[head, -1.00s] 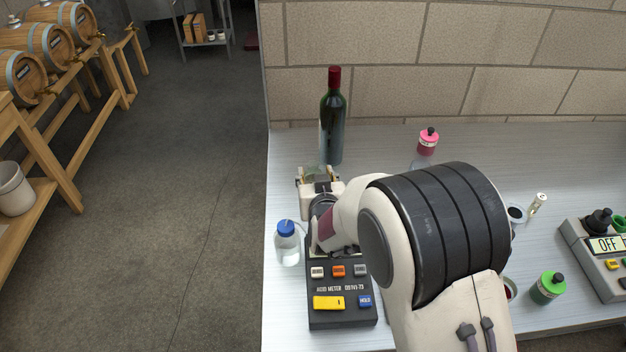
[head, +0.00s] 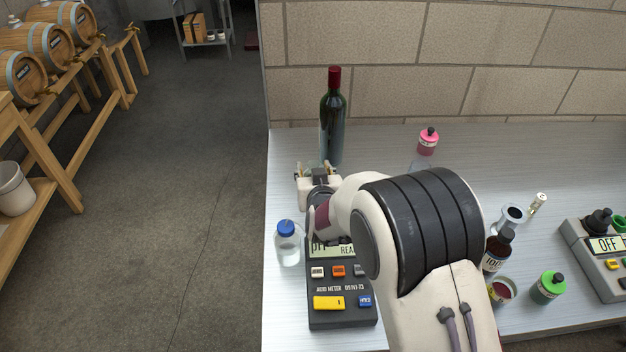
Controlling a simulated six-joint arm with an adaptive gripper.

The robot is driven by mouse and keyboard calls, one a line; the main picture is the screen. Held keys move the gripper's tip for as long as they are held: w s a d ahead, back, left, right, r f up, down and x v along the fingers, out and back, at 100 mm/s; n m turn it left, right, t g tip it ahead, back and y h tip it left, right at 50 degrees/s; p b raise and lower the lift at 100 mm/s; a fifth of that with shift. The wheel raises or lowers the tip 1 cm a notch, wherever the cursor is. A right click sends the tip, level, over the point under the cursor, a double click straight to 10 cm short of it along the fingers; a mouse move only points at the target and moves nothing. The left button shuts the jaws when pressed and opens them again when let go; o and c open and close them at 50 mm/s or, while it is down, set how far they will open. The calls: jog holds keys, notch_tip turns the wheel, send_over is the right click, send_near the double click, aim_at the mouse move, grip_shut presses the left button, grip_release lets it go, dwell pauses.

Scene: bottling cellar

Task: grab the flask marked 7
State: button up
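No mark 7 is readable on any vessel, so I cannot tell which one is the flask. A clear bottle with a blue cap (head: 287,246) stands left of the acid meter. A green-capped vessel (head: 548,288) stands at the front right. My gripper (head: 313,172) is beyond the acid meter, in front of the wine bottle, pointing away and largely covered by my wrist. Whether its fingers hold anything is not clear.
The acid meter (head: 341,300) lies below my wrist. A dark wine bottle (head: 332,120) stands behind my gripper. Right of my arm are a brown bottle (head: 497,252), a cup of red liquid (head: 502,291) and another meter (head: 600,262). The back right bench is clear.

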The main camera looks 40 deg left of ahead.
jog(key=shift+x, duration=1.1)
grip_shut()
